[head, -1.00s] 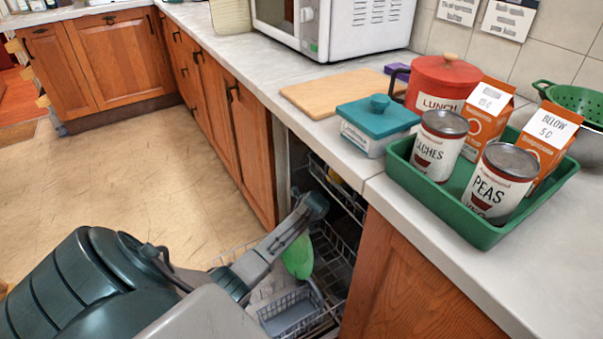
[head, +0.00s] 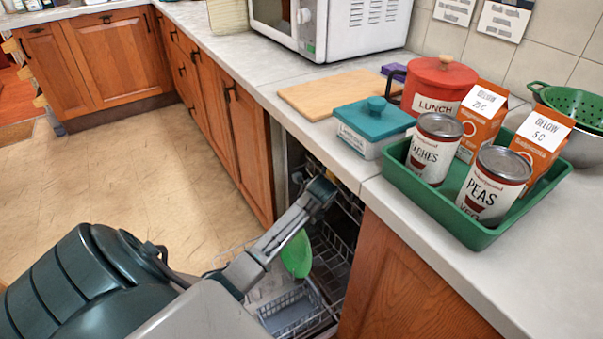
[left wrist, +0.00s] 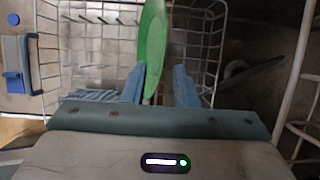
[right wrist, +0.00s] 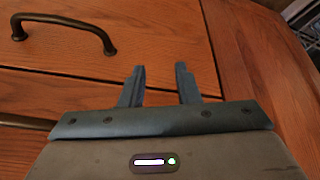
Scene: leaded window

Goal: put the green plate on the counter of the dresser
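The green plate (head: 297,255) stands on edge in the dishwasher's pulled-out rack (head: 262,293). My arm partly hides it in the head view. The left wrist view shows the plate (left wrist: 152,50) edge-on, its near end between the fingers of my left gripper (left wrist: 158,87). These fingers are apart, with a clear gap to the plate on the right side and a smaller one on the left. My right gripper (right wrist: 159,84) is open and empty in front of a wooden drawer front (right wrist: 60,85). I cannot make out a dresser.
A worktop (head: 445,255) runs above the dishwasher, with a green tray (head: 425,208) of cans and cartons, a teal-lidded box (head: 368,125), a red lunch tin (head: 440,80), a board (head: 325,98) and a microwave (head: 350,30). The floor (head: 120,180) at left is clear.

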